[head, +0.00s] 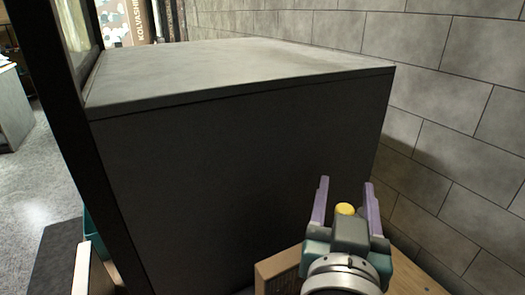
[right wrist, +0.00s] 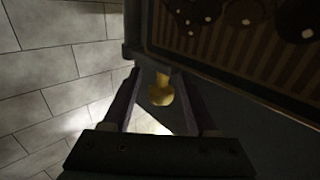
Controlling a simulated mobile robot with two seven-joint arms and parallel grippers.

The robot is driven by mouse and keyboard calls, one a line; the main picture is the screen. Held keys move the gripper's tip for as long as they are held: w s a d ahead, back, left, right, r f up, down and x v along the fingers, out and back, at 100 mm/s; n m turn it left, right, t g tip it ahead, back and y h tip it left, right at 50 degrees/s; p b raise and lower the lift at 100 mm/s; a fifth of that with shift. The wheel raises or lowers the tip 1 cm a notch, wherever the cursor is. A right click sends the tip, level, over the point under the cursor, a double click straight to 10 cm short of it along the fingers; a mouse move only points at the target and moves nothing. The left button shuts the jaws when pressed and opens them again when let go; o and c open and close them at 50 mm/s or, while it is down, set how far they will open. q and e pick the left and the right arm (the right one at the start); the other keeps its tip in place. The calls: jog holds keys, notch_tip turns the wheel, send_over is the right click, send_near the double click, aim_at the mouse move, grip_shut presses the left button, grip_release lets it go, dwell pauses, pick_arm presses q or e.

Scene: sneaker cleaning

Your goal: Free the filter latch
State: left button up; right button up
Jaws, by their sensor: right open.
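A yellow rounded knob (head: 345,209), which may be the filter latch, shows between the two purple fingers of my right gripper (head: 346,184) in the head view. In the right wrist view the knob (right wrist: 161,92) sits at the edge of a dark framed panel (right wrist: 240,40), between the fingers of the open right gripper (right wrist: 158,74). I cannot tell whether either finger touches it. The panel has a striped brown face with several dark round shapes. My left gripper is not in view.
A large dark grey cabinet (head: 240,170) with a flat top fills the middle of the head view. A grey block wall (head: 450,110) stands close on the right. A wooden box edge (head: 277,270) shows at the bottom. Open speckled floor (head: 40,190) lies at left.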

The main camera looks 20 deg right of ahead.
jog(key=shift+w+d, duration=0.25)
jog(key=shift+a, duration=0.1)
jog(key=shift+c, duration=0.4)
grip_shut()
